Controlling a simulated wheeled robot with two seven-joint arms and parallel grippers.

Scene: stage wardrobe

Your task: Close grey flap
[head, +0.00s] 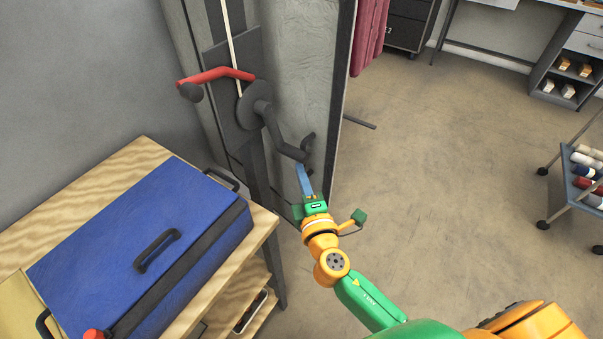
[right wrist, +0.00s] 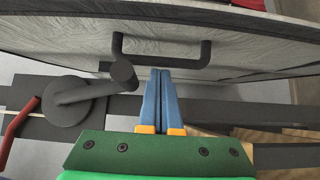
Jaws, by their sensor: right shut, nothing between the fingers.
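The grey flap (head: 308,62) is a tall, pale textured panel with a dark edge, at the upper middle of the head view. In the right wrist view the flap (right wrist: 75,40) spans the top. A black bar handle (head: 308,146) is fixed to it, and the handle also shows in the right wrist view (right wrist: 165,62). My right gripper (head: 301,168) has blue fingers, shut and empty. Its fingertips (right wrist: 161,71) point at the flap, just by the handle; I cannot tell whether they touch. How far the flap stands open is unclear. My left gripper is out of view.
A dark post with a crank (head: 258,105) and a red lever (head: 218,74) stands beside the flap. A wooden bench (head: 130,158) with a blue case (head: 150,225) is at the left. A wheeled rack (head: 578,190) is at the right. The middle floor is clear.

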